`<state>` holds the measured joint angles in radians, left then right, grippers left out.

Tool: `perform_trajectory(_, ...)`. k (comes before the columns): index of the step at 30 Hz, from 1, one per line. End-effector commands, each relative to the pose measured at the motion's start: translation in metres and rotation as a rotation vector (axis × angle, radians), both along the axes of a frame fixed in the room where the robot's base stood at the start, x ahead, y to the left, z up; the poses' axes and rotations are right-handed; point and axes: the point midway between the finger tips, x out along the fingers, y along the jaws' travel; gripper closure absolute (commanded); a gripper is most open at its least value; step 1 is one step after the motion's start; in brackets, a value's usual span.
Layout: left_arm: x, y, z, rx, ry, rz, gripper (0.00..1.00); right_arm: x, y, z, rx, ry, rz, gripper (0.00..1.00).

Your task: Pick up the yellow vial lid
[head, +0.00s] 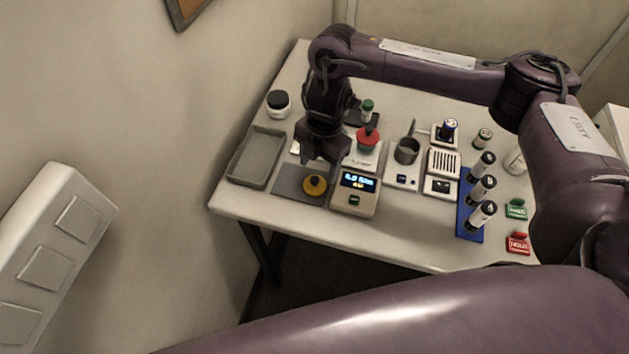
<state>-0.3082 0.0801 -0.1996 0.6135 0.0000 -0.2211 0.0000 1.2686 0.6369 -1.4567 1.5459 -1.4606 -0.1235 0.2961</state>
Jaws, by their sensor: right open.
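The yellow vial lid (315,186) lies on a dark grey mat (288,184) near the table's front edge, left of a scale with a lit display. My right gripper (320,168) points down just above and behind the lid, with its fingers open. I cannot tell whether the fingers touch the lid. My left gripper is not in view.
The scale (355,194) stands close on the right of the lid. A grey tray (256,157) lies to the left, with a black-lidded jar (278,103) behind it. A blue rack (469,207) with several vials and a red-topped device (368,139) stand further right.

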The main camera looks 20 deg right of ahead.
Motion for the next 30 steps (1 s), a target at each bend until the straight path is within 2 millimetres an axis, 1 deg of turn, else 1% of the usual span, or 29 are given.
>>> perform_trajectory(1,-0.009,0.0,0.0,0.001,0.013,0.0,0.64,-0.001,0.001,-0.004,0.001,0.002,-0.001,0.39)
perform_trajectory(2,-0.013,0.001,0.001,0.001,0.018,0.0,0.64,-0.002,0.002,-0.008,0.001,0.004,-0.002,0.39)
perform_trajectory(5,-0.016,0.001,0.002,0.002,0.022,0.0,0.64,-0.005,0.005,-0.021,0.002,0.005,-0.001,0.39)
perform_trajectory(8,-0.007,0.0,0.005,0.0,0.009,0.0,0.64,-0.006,0.006,-0.032,0.0,0.004,-0.001,0.39)
perform_trajectory(12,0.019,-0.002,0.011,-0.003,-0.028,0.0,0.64,-0.006,0.007,-0.045,-0.001,0.001,0.0,0.39)
perform_trajectory(14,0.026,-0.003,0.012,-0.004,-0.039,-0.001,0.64,-0.006,0.007,-0.047,0.0,-0.001,0.0,0.39)
perform_trajectory(16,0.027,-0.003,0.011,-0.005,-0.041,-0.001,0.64,-0.005,0.007,-0.048,-0.001,-0.003,0.001,0.39)
perform_trajectory(20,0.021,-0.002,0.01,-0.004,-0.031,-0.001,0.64,-0.006,0.007,-0.048,0.0,-0.002,0.001,0.39)
perform_trajectory(24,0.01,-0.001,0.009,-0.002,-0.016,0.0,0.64,-0.005,0.007,-0.048,0.0,-0.001,0.001,0.57)
perform_trajectory(27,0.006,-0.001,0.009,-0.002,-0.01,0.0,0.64,-0.005,0.007,-0.048,0.0,-0.001,0.001,0.7)
perform_trajectory(30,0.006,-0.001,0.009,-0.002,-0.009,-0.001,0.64,-0.005,0.007,-0.048,0.0,-0.002,0.001,0.72)
